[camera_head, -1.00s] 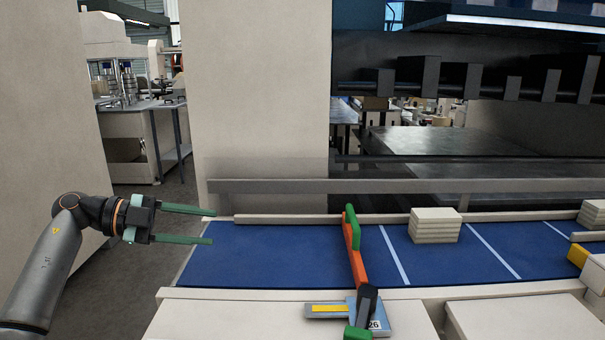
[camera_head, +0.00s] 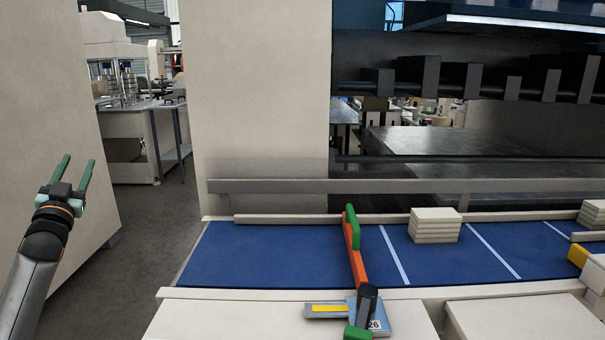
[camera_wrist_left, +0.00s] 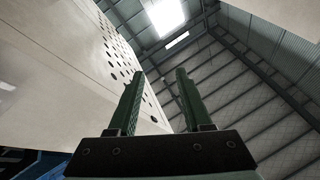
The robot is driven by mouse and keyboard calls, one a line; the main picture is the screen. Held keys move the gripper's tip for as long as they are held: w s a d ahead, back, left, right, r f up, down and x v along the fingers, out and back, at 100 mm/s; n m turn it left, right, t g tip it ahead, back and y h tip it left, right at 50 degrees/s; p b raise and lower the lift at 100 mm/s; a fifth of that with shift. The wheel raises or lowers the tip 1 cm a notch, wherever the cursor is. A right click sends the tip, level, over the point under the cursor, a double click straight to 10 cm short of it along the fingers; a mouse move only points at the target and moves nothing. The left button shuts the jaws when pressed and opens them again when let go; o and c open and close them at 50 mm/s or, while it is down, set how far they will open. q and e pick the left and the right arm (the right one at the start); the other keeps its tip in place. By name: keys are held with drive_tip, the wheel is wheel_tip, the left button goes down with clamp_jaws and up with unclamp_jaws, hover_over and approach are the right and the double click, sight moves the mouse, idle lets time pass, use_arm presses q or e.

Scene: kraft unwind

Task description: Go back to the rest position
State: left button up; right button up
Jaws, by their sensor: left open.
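My left gripper (camera_head: 74,174) is at the far left of the head view, raised and pointing up, clear of the conveyor. Its two green fingers are apart with nothing between them. My right gripper does not show in either view.
A blue conveyor belt (camera_head: 270,256) with white lines carries a stack of pale blocks (camera_head: 434,226). A pale pillar (camera_head: 255,90) stands behind. Open floor (camera_head: 130,250) lies between gripper and conveyor.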

use_arm(q)
drive_tip(key=a+f+n+g+y, duration=0.2)
drive_tip(key=a+f+n+g, duration=0.15)
drive_tip(key=f+g, duration=0.4)
drive_tip(key=s+d+f+m+h, duration=0.1)
drive_tip(key=s+d+f+h, duration=0.15)
drive_tip(key=d+f, duration=0.55)
drive_tip(key=s+d+f+m+g+h, duration=0.15)
drive_tip(key=s+d+f, duration=0.25)
drive_tip(key=f, duration=0.9)
drive_tip(key=s+d+f+m+h, duration=0.15)
drive_tip(key=s+d+f, duration=0.35)
drive_tip(key=f, duration=0.5)
drive_tip(key=s+d+f+g+h, duration=0.1)
drive_tip(key=s+d+f+h, duration=0.1)
drive_tip(key=s+d+f, duration=0.65)
drive_tip(key=s+d+f+g+h, duration=0.15)
drive_tip(key=s+d+f, duration=0.4)
drive_tip(key=s, duration=0.55)
drive_tip(key=s+d+r+g+p, duration=0.1)
drive_tip(key=s+d+r+p, duration=0.1)
drive_tip(key=s, duration=0.3)
drive_tip(key=s+d+r+p, duration=0.2)
drive_tip(key=s+d, duration=0.1)
drive_tip(key=s, duration=0.3)
drive_tip(key=shift+s+d+g+h, duration=0.2)
drive_tip(key=shift+d+g+h, duration=0.05)
drive_tip(key=shift+g+h, duration=0.1)
